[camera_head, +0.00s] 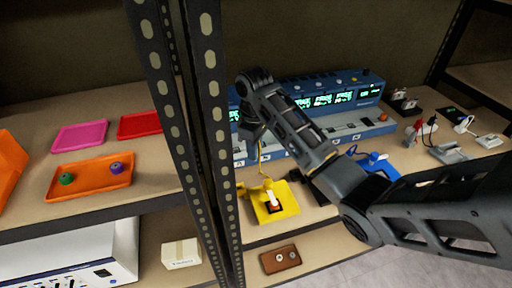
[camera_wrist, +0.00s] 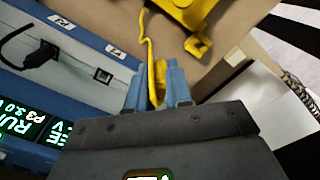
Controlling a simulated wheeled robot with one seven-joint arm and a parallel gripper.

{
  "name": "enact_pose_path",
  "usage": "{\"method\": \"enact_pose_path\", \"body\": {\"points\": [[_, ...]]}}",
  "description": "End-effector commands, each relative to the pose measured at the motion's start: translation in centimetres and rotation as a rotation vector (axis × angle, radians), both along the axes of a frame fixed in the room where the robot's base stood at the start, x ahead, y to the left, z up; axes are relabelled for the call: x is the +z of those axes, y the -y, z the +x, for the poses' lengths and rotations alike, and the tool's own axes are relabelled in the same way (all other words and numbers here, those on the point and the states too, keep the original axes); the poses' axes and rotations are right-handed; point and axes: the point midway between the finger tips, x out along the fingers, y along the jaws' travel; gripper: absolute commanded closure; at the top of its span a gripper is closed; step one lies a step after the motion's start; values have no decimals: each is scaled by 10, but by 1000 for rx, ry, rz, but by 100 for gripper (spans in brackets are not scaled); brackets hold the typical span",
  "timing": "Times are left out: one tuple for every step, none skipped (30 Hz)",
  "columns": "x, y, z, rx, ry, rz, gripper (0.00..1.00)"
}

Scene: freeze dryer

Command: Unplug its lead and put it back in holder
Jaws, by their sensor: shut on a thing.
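My gripper (camera_wrist: 158,88) has its blue fingers shut on the yellow plug (camera_wrist: 157,80) of a thin yellow lead (camera_wrist: 146,42). In the head view the gripper (camera_head: 254,135) hangs in front of the long blue unit (camera_head: 310,82), partly hidden by my arm. The lead runs to a yellow device (camera_wrist: 184,14) on the shelf, which also shows in the head view (camera_head: 284,206). A dark square socket (camera_wrist: 103,75) on the unit's pale front panel looks empty, left of the fingers. The plug's tip is hidden, so I cannot tell whether it touches a socket.
A blue device (camera_head: 376,161) with a lead lies right of the yellow one, behind my arm. More small devices (camera_head: 448,152) stand at the right. A dark perforated shelf post (camera_head: 207,110) rises just left of my gripper. A brown block (camera_head: 280,259) sits below.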

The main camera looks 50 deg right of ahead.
Motion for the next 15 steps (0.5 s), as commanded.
{"method": "enact_pose_path", "body": {"points": [[0,-1,0,0,0,0,100],[0,-2,0,1,0,0,100],[0,-4,1,1,0,0,100],[0,-7,1,2,0,0,100],[0,-10,1,2,0,0,100],[0,-14,1,2,-1,0,100],[0,-18,2,2,-1,0,100],[0,-21,2,2,0,0,100],[0,-25,2,2,0,0,100],[0,-29,3,3,0,0,100],[0,-32,3,3,0,0,100],[0,-36,3,3,0,1,100],[0,-39,4,3,0,1,100],[0,-42,4,2,0,1,100],[0,-47,4,2,1,0,100]]}}
